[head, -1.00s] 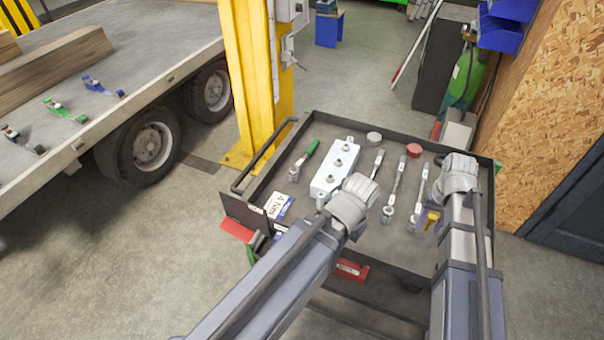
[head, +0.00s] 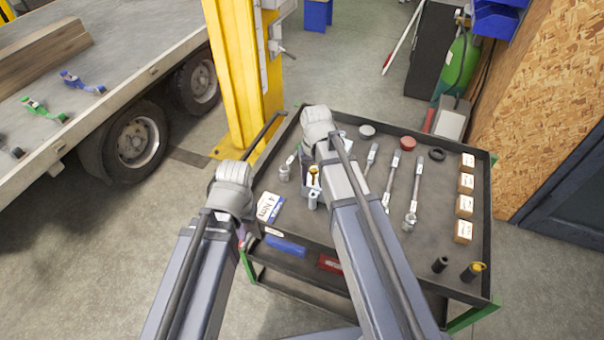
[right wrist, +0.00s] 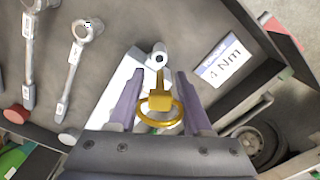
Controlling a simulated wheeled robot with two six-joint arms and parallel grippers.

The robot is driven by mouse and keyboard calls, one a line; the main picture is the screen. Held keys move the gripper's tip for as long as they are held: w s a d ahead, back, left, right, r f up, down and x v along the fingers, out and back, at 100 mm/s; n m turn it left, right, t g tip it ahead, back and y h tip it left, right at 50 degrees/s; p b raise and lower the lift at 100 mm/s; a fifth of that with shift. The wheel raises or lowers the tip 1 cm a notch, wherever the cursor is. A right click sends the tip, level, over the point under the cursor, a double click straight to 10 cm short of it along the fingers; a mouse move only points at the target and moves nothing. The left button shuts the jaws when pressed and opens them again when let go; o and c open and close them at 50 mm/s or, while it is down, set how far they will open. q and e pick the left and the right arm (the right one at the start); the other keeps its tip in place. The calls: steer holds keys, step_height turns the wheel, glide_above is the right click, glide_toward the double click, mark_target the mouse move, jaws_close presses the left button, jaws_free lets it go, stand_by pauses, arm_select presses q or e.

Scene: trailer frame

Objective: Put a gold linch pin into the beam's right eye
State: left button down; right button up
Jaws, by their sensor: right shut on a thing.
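My right gripper (right wrist: 158,82) is shut on a gold linch pin (right wrist: 161,101), with the pin's ring towards the palm and its shank pointing outwards. The pin also shows below my right gripper in the head view (head: 313,172). A grey metal eye (right wrist: 158,58) lies right at the pin's tip; I cannot tell whether the tip has entered it. The white beam (right wrist: 112,98) lies under the purple fingers and is mostly hidden by my right arm in the head view.
The dark tool cart (head: 450,275) carries several wrenches (head: 390,180), a 4 Nm card (head: 268,207), small boxes (head: 464,205), a red round cap (head: 407,144) and a black cylinder with gold on top (head: 473,272). A yellow post (head: 240,80) stands behind the cart.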

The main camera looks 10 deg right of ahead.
steer(key=b, duration=0.4)
glide_above(313, 195)
steer(key=shift+s+a+f, duration=0.1)
steer(key=shift+s+f, duration=0.1)
steer(key=shift+f, duration=0.85)
steer(key=shift+s+f, duration=0.15)
steer(key=shift+f, duration=0.9)
steer(key=shift+f+b, duration=0.2)
steer(key=shift+b, duration=0.1)
steer(key=shift+f+b, duration=2.35)
steer(key=shift+b, duration=0.05)
steer(key=o, duration=1.3)
steer(key=shift+c, duration=0.2)
steer(key=shift+r, duration=0.1)
step_height(313, 195, up, 8)
steer(key=p, duration=0.8)
